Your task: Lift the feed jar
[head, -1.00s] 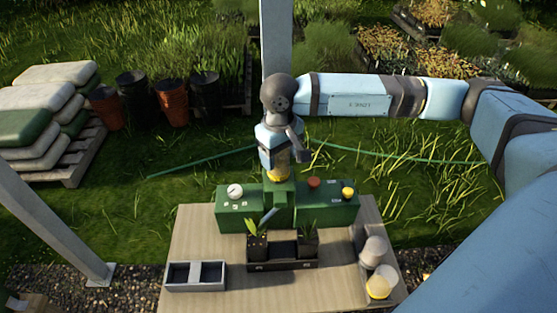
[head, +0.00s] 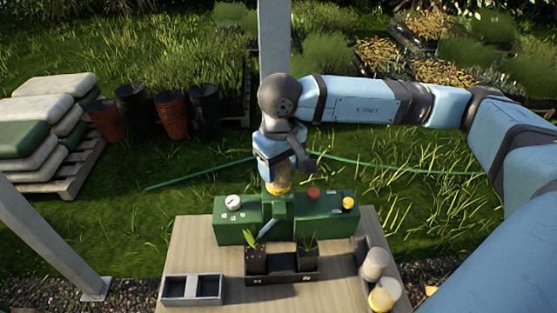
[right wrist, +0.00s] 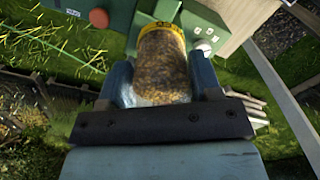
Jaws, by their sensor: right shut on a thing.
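The feed jar (right wrist: 163,65) is clear, filled with brown grains, with a yellow collar at its far end in the right wrist view. In the head view its yellow collar (head: 279,188) is at the bottom, right at the top of the green machine's middle block (head: 279,206). I cannot tell whether the two touch. My right gripper (head: 277,172) is above the machine, pointing down, and is shut on the jar's body. Its two fingers flank the jar in the right wrist view (right wrist: 163,82). My left gripper is not in view.
In front on the table (head: 195,240) are a black tray (head: 283,277) with potted seedlings and a grey two-part box (head: 192,289). Pale yellow-ended jars (head: 381,299) stand at the right.

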